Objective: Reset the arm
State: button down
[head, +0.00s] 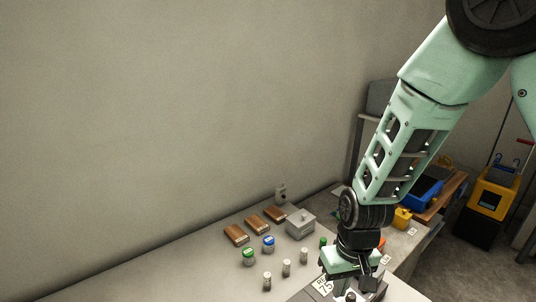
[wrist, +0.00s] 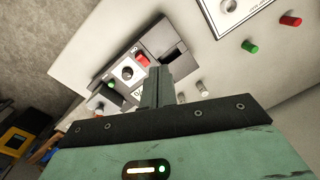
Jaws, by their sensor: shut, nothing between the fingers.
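My arm reaches down from the upper right in the head view. My gripper (head: 352,295) hangs over the front of the table (head: 215,275), near the bottom edge of the view. In the wrist view my gripper (wrist: 157,85) has its fingers together, with nothing between them. Just beyond the fingers is a device with a dark slot (wrist: 163,40), a round knob (wrist: 127,71), a red button (wrist: 142,60) and a green light (wrist: 110,85). I cannot tell whether the fingers touch it. In the head view the arm hides most of this device.
Left of my gripper stand a green-lidded jar (head: 249,257), a blue-lidded jar (head: 268,244), several small white vials (head: 287,268), brown blocks (head: 235,235) and a grey box (head: 300,222). A yellow cart (head: 494,195) stands at the right. The wall runs behind the table.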

jog(key=s+a+r+n, duration=0.2)
jog(key=s+r+n, duration=0.3)
jog(key=s+r, duration=1)
jog(key=shift+s+a+r+n, duration=0.2)
jog(key=shift+s+a+n, duration=0.15)
jog(key=shift+s, duration=0.85)
jog(key=shift+w, duration=0.1)
jog(key=w+d+f+m+g+h+b, duration=0.1)
jog(key=w+d+f+m, duration=0.1)
jog(key=w+f+m, duration=0.4)
jog(key=w+d+f+m+h+b, duration=0.1)
jog(key=w+d+f+m+b, duration=0.1)
jog(key=w+f+m, duration=0.5)
jog(key=w+m, duration=0.5)
jog(key=w, duration=0.4)
jog(key=shift+w+d+f+m+g+b, duration=0.2)
jog(key=shift+m+g+b, duration=0.1)
jog(key=shift+m+g, duration=0.1)
jog(key=shift+f, duration=0.1)
